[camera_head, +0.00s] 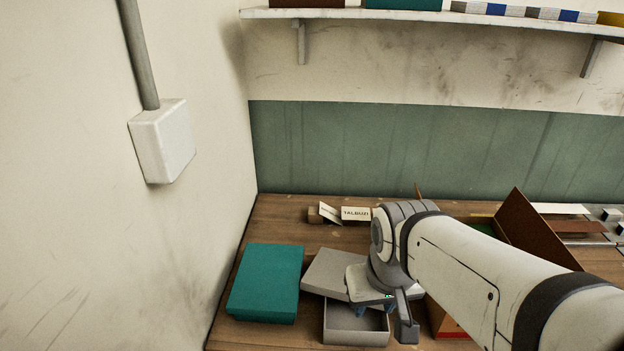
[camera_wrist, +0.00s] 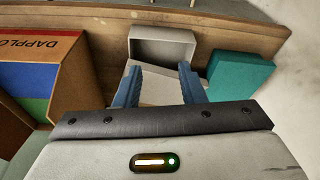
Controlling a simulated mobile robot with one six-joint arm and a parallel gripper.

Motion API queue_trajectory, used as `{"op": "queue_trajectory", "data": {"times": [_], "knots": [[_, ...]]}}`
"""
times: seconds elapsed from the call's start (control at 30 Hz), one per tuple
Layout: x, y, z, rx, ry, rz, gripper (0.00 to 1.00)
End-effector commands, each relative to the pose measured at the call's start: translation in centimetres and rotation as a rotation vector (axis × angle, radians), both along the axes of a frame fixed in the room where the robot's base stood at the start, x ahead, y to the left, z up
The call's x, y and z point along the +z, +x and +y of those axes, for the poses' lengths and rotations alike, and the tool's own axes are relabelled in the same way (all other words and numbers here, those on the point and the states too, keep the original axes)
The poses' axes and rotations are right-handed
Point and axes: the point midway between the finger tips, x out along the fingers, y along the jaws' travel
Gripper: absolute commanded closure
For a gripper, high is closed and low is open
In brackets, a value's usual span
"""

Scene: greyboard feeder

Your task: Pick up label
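A white label printed "TALBUZI" (camera_head: 356,213) stands at the back of the wooden bench. A second white label (camera_head: 329,212) leans at an angle just to its left, by a small brown wooden block (camera_head: 314,215). My gripper (camera_head: 374,306) is in front of both labels, low over the grey boxes and clear of the labels. In the wrist view its two blue fingers (camera_wrist: 160,68) are spread apart with nothing held between them; a grey surface shows below. I make out no label in the wrist view. My arm hides part of the bench to the right.
A teal box (camera_head: 265,281) lies at the left. A grey open box (camera_head: 357,337) and a tilted grey lid or box (camera_head: 325,271) sit beside it. Brown cardboard (camera_head: 522,228) rises at the right. A shelf (camera_head: 420,17) runs above the back wall.

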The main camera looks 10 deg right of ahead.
Motion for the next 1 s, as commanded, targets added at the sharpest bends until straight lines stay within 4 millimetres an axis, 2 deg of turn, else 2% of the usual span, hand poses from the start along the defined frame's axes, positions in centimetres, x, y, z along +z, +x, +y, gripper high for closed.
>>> {"op": "queue_trajectory", "data": {"times": [0.17, 0.33, 0.43, 0.57, 0.77, 1.0], "knots": [[0.0, 0.0, 0.0, 0.0, 0.0, 0.0, 0.64], [0.4, 0.8, 0.0, 0.016, -0.004, 0.003, 0.51], [1.4, 2.7, -0.6, 0.067, -0.013, 0.012, 0.42], [3.2, 7.0, -0.9, 0.168, -0.034, 0.03, 0.32], [5.1, 15.1, -1.1, 0.356, -0.068, 0.063, 0.15], [5.0, 24.6, -1.4, 0.582, -0.1, 0.098, 0.15]]}}
